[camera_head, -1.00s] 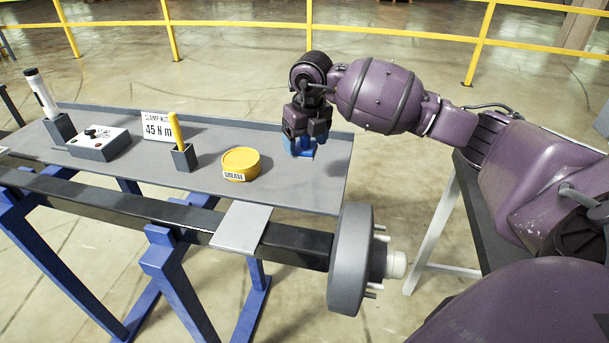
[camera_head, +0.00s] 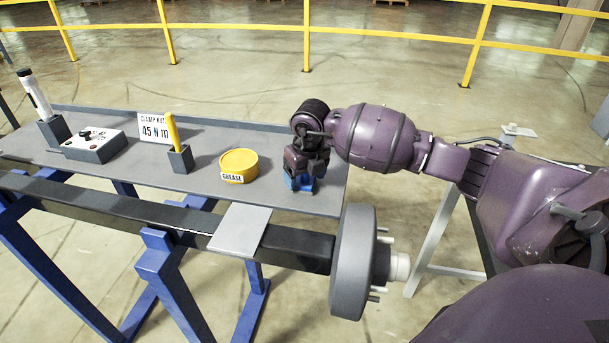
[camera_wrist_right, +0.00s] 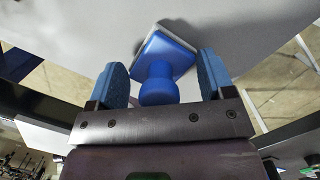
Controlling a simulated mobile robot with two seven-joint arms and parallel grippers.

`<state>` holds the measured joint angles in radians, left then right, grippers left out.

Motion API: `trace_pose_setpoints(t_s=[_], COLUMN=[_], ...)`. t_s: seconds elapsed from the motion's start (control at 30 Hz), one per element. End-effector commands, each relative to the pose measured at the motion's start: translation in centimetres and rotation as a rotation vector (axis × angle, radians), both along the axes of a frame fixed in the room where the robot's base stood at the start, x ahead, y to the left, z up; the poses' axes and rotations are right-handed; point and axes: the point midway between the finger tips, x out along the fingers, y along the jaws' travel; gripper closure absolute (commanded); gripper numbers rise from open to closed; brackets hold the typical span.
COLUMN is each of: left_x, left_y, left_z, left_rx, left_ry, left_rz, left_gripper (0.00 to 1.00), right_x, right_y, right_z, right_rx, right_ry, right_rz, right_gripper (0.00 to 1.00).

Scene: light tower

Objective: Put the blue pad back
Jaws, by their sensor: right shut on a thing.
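The blue pad (camera_head: 300,183) shows below my right gripper (camera_head: 304,170) at the right end of the grey bench top. In the right wrist view the pad (camera_wrist_right: 172,52) has a square blue body with a pale face and a round knob toward me. The knob lies between the two blue-lined fingers of my right gripper (camera_wrist_right: 165,82), which is shut on the pad. The pad is at or just above the bench surface; I cannot tell if it touches. My left gripper is not in view.
A yellow grease tin (camera_head: 239,165) stands left of the pad. Further left are a yellow marker in a holder (camera_head: 180,158), a 45 N m sign (camera_head: 154,128), a control box (camera_head: 95,146) and a white torch-like tool (camera_head: 35,95). A grey hub (camera_head: 352,265) stands in front.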

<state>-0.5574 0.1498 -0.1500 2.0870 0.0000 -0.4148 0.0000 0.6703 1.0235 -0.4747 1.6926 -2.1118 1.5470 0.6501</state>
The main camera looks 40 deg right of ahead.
Motion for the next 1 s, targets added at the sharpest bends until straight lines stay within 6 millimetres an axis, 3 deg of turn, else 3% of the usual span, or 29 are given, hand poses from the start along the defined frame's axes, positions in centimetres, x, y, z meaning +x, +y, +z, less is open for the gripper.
trace_pose_setpoints(t_s=[0.23, 0.27, 0.43, 0.77, 1.0], left_x=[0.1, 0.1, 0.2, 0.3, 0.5], left_y=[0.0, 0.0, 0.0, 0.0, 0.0], left_z=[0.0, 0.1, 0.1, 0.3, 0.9], left_rx=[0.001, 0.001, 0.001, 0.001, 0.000], left_ry=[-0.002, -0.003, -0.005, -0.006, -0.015], left_rz=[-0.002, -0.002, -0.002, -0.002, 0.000], left_gripper=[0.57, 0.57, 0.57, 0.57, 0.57], right_x=[0.0, 0.0, 0.0, 0.0, -0.5], right_y=[0.0, 0.0, 0.0, 0.0, 0.0], right_z=[-0.3, -0.3, -0.2, 0.6, 4.7], right_rx=[0.000, 0.000, 0.000, -0.001, -0.002], right_ry=[0.000, 0.000, -0.001, -0.003, -0.007], right_rz=[0.000, 0.000, -0.001, 0.000, 0.000], right_gripper=[0.47, 0.23, 0.00, 0.00, 0.00])
